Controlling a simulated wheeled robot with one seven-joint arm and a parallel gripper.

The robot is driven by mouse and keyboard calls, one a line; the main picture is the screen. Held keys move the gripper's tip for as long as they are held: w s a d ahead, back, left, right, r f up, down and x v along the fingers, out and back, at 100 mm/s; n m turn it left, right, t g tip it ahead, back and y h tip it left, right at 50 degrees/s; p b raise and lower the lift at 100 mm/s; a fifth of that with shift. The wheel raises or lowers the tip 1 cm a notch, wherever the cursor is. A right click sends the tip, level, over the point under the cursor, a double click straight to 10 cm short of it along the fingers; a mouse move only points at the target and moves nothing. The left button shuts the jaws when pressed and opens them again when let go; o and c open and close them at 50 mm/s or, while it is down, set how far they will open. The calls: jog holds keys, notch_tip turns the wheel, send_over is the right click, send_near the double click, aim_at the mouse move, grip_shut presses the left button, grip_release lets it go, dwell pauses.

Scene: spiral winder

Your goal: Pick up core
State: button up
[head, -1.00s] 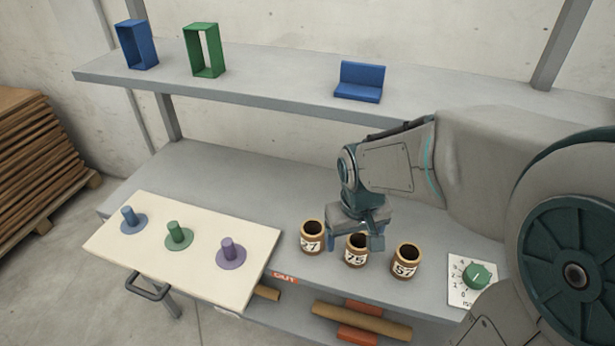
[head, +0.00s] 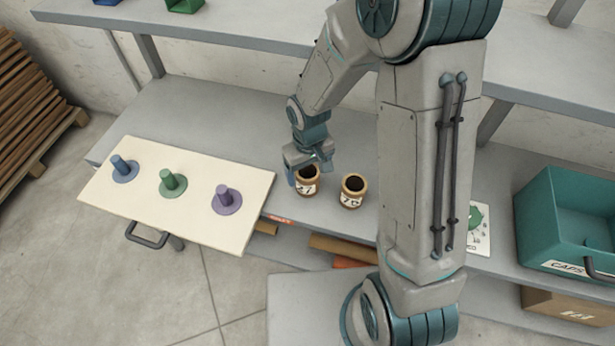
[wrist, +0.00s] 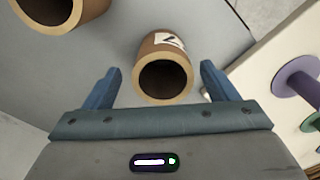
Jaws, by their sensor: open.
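The left brown cardboard core (head: 308,187) stands upright on the bench, its white label partly covered; I read only a 7. My gripper (head: 309,175) is open at its top, one blue finger on each side. In the wrist view the core (wrist: 165,99) shows its open mouth between the two fingertips (wrist: 160,70), with a gap visible on both sides. A second core (head: 352,192), labelled 75, stands to the right; a core (wrist: 62,22) also shows at the top left of the wrist view. The third core is hidden behind my arm.
A cream board (head: 130,199) with blue, green and purple pegs lies left of the cores. A shelf (head: 240,32) runs above the bench. A teal bin (head: 535,215) and a green dial (head: 475,217) are at the right. Bench behind the cores is clear.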

aim_at(308, 177)
jog(key=shift+s+a+f, duration=0.1)
jog(key=shift+a+f, duration=0.05)
jog(key=shift+f, duration=1.45)
jog(key=c, duration=1.1)
jog(key=shift+r, duration=0.1)
